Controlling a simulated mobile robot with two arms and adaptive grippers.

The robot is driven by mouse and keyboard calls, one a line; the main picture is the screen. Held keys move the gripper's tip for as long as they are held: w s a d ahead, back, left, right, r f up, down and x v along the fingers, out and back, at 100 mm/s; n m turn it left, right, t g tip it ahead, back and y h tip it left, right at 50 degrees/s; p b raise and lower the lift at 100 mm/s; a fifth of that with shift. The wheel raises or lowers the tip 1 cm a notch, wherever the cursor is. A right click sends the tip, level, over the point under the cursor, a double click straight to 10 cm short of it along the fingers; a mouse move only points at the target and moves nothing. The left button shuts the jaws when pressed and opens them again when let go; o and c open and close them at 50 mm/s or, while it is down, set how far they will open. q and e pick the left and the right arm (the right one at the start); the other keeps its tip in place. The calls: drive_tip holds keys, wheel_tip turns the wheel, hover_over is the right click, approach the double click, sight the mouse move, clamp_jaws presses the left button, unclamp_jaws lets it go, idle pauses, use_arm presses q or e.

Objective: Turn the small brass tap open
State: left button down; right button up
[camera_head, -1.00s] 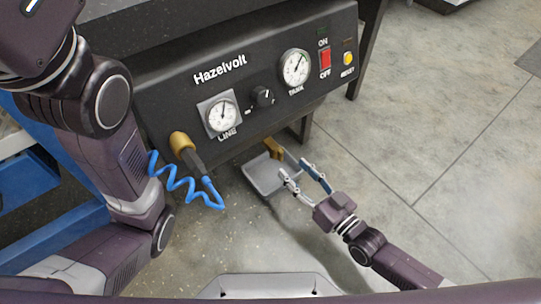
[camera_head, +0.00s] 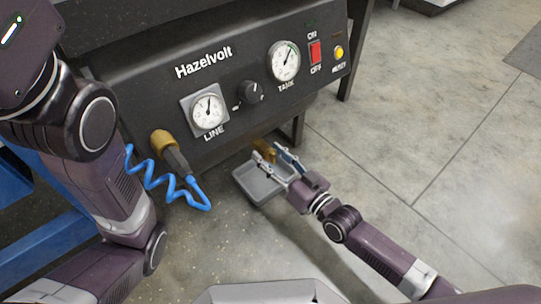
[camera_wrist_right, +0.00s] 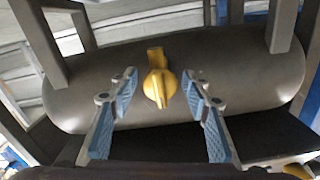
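The small brass tap (camera_wrist_right: 158,86) shows in the right wrist view on the underside of a dark grey rounded tank (camera_wrist_right: 80,98). Its handle is a raised bar on a round knob. In the head view the tap (camera_head: 264,146) is partly hidden under the panel's lower edge. My right gripper (camera_wrist_right: 160,80) is open, with one blue-padded finger on each side of the tap and a gap on both sides. In the head view the right gripper (camera_head: 267,152) is over the tray, just below the panel. My left arm shows at the left, but its gripper is out of view.
A grey tray (camera_head: 262,190) sits below the tap. The black Hazelvolt panel (camera_head: 225,90) carries two gauges, a black knob (camera_head: 250,92) and a red switch (camera_head: 315,52). A coiled blue hose (camera_head: 155,180) hangs from a brass fitting (camera_head: 163,142). The floor at right is clear.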

drive_tip(key=c, duration=1)
drive_tip(key=shift+o, duration=0.2)
drive_tip(key=n+p, duration=0.1)
drive_tip(key=p, duration=0.1)
drive_tip(key=n+p, duration=0.2)
drive_tip(key=shift+r, duration=0.25)
drive_tip(key=shift+f+n+p, duration=0.2)
drive_tip(key=shift+n+p, duration=0.15)
drive_tip(key=shift+n, duration=0.25)
drive_tip(key=o, duration=1.2)
drive_tip(key=v, duration=1.2)
